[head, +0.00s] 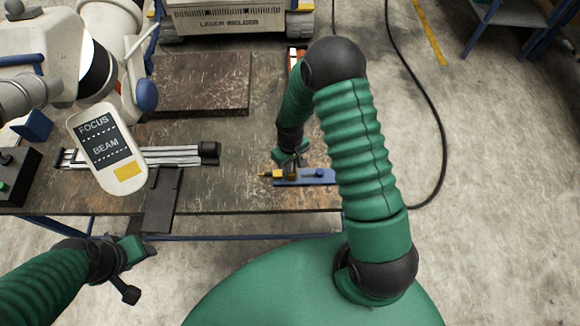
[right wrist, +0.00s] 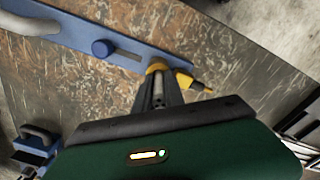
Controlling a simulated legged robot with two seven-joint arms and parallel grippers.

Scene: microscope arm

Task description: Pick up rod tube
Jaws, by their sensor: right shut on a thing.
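My right gripper (head: 291,172) is over the workbench, its fingers pointing down at the near end of a yellow-tipped piece, which I take for the rod tube (head: 265,174). In the right wrist view the dark fingers (right wrist: 160,95) are shut on it. Its yellow collar (right wrist: 157,67) and yellow tip (right wrist: 190,82) stick out past the fingers; the rest is hidden. It lies beside the end of a blue bar with a round knob (right wrist: 103,48); I cannot tell whether they touch. My left gripper (head: 128,270) hangs in front of the bench's near edge, apart from everything.
A pale hand control marked FOCUS and BEAM (head: 107,147) is at left above the bench (head: 240,198). A metal rail (head: 180,155) and a brown plate (head: 203,84) lie on the bench. A laser welder (head: 238,18) stands behind. A black cable crosses the floor at right.

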